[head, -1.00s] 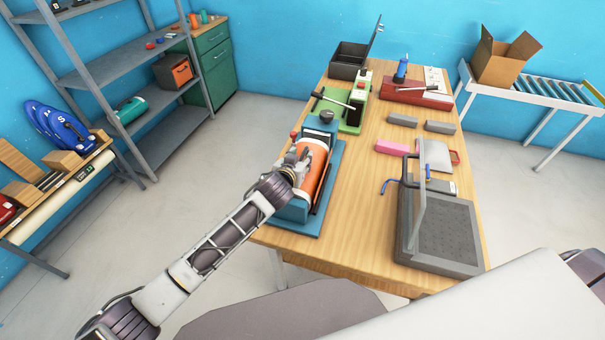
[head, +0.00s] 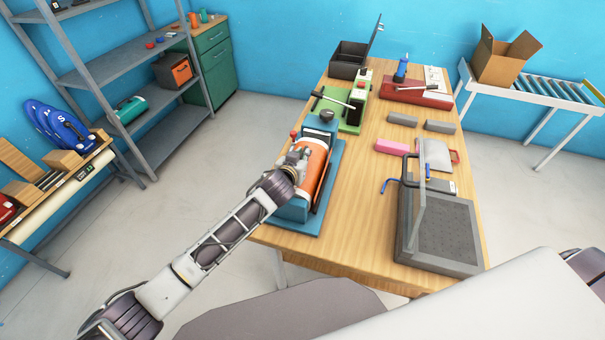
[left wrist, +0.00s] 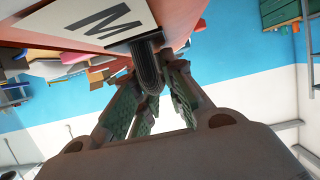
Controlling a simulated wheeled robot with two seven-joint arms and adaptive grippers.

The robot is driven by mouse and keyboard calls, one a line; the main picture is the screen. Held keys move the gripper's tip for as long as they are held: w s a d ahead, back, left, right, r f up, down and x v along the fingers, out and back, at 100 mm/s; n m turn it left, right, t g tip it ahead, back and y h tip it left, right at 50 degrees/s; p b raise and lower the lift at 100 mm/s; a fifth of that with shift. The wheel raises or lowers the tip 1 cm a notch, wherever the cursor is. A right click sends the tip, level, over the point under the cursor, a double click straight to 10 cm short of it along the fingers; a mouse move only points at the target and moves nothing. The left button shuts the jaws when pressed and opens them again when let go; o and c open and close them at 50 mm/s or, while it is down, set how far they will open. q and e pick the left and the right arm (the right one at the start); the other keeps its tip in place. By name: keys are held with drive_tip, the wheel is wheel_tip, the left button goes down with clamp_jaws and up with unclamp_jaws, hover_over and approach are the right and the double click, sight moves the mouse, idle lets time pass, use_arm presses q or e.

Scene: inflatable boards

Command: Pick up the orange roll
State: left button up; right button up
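The orange roll (head: 312,163) lies in a blue cradle (head: 307,222) at the near left of the wooden table. My left gripper (head: 297,158) is at the roll's left side, its fingers small and partly merged with it. In the left wrist view an orange-red surface with a white "M" label (left wrist: 110,20) is close at the top. A dark strap or handle (left wrist: 148,68) comes down from it between the fingertips of my left gripper (left wrist: 152,78). I cannot tell whether the fingers press on it. My right gripper is not in view.
A grey box with a clear raised panel (head: 440,235) stands at the near right of the table. A green lever press (head: 343,108), a red device (head: 415,93) and a black open bin (head: 350,62) stand farther back. The table middle is fairly clear.

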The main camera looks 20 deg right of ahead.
use_arm(q)
drive_tip(key=shift+r, duration=0.15)
clamp_jaws()
drive_tip(key=shift+r, duration=0.75)
wheel_tip(320, 180, up, 16)
drive_tip(key=b, duration=0.1)
drive_tip(key=shift+r, duration=0.2)
idle(0.5)
